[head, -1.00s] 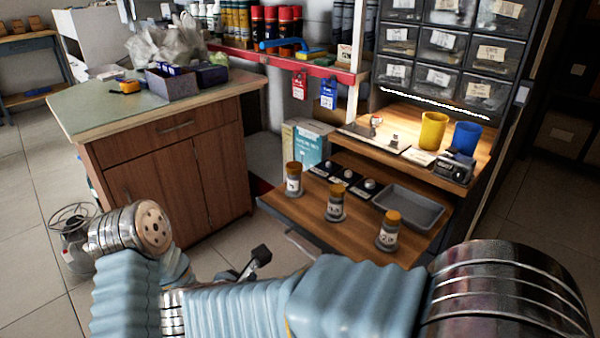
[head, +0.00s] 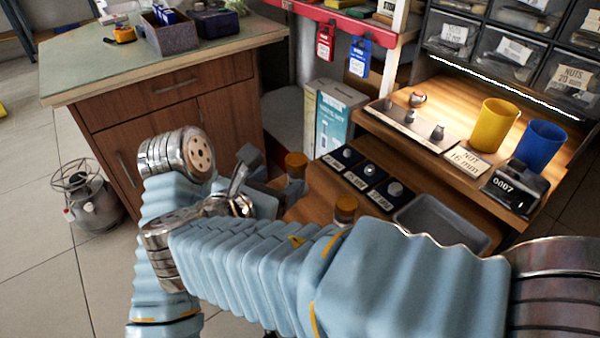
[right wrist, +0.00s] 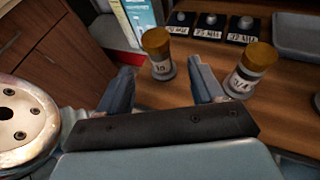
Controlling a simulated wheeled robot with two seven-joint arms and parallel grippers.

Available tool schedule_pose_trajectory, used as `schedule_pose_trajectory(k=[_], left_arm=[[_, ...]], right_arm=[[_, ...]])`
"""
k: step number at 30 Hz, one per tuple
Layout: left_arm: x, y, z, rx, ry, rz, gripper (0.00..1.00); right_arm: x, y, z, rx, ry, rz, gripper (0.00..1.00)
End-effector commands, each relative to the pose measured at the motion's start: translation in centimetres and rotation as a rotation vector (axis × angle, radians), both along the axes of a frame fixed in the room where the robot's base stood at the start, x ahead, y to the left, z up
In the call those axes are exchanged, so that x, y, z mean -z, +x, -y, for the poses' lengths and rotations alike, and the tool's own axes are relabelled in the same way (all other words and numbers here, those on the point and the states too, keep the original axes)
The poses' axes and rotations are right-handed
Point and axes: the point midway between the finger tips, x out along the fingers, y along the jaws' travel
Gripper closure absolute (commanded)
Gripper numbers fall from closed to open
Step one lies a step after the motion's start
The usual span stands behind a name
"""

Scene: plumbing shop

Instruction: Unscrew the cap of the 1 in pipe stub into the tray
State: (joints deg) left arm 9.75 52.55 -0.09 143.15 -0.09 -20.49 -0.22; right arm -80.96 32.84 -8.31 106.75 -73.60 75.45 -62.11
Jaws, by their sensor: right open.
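The left pipe stub (right wrist: 161,70), grey with an orange-brown cap (right wrist: 155,41), stands upright on the lower wooden shelf. Its label seems to start with 1. My right gripper (head: 262,177) is open; in the right wrist view its fingers point towards this stub, one on each side in the picture. Contact is not visible. A second capped stub (right wrist: 246,78), labelled like 3/4, stands just right of the right finger. In the head view the left cap (head: 296,160) and second cap (head: 346,203) show; my arm hides any third stub. The grey tray (head: 487,243) is right, partly covered. My left gripper is out of view.
Black label blocks with small grey parts (head: 370,170) lie behind the stubs. A yellow cup (head: 494,125), a blue cup (head: 541,147) and a counter (head: 515,188) stand on the upper shelf. A wooden cabinet (head: 170,115) is on the left.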

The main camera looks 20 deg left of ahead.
Motion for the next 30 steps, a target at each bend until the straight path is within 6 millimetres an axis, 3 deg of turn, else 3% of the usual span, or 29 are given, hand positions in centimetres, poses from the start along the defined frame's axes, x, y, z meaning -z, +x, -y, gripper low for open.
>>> schedule_pose_trajectory(k=[4,11,19,28,30], left_arm=[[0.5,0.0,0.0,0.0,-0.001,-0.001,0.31],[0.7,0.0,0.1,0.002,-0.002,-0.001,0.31],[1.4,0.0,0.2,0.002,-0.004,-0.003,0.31],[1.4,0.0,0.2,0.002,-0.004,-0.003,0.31],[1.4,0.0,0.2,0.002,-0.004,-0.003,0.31]], right_arm=[[1.3,2.7,0.6,0.003,-0.001,0.0,0.33],[2.2,4.5,0.9,0.001,0.0,-0.001,0.33],[4.2,8.0,1.3,0.002,0.0,-0.001,0.33],[4.3,8.5,1.4,0.0,0.0,-0.001,0.33],[4.3,8.5,1.4,0.0,0.0,-0.001,0.44]])
